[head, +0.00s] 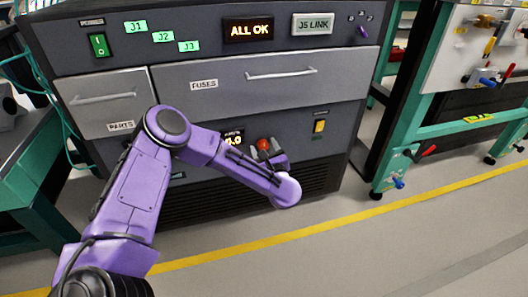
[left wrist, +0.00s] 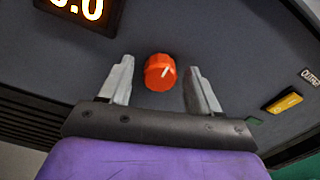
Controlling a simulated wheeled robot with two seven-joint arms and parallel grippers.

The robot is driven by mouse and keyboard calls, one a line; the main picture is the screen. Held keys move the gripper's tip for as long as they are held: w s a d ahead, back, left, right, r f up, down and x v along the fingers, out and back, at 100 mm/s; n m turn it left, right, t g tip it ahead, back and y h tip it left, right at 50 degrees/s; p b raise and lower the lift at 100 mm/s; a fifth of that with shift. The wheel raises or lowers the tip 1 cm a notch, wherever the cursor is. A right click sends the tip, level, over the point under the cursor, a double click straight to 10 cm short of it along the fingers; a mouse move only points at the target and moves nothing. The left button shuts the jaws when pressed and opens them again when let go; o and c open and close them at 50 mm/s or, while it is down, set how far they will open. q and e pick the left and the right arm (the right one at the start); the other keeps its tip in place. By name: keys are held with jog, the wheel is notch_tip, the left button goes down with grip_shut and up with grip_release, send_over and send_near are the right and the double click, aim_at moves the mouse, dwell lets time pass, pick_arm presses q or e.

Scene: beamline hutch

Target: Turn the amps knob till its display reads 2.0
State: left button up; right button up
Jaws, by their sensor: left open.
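The orange-red knob (left wrist: 160,70) with a white pointer mark sits on the dark cabinet panel. It also shows in the head view (head: 263,144), partly covered by my gripper. The amps display (left wrist: 84,8) has glowing orange digits that seem to read 0.0, with its top cut off; in the head view my arm hides part of the display (head: 234,138). My left gripper (left wrist: 160,67) is open, one finger on each side of the knob in the picture, with a gap at both sides. How far its tips are from the panel is unclear. My right gripper is not in view.
A yellow switch (head: 319,126) is right of the knob. Above are the wide fuses drawer (head: 285,92) and the parts drawer (head: 88,110), both shut. A teal bench (head: 410,120) stands right. A yellow line (head: 330,224) crosses clear floor.

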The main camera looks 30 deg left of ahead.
pick_arm(q)
jog(key=shift+w+a, duration=0.1)
jog(key=c, duration=1.1)
jog(key=shift+o, duration=0.2)
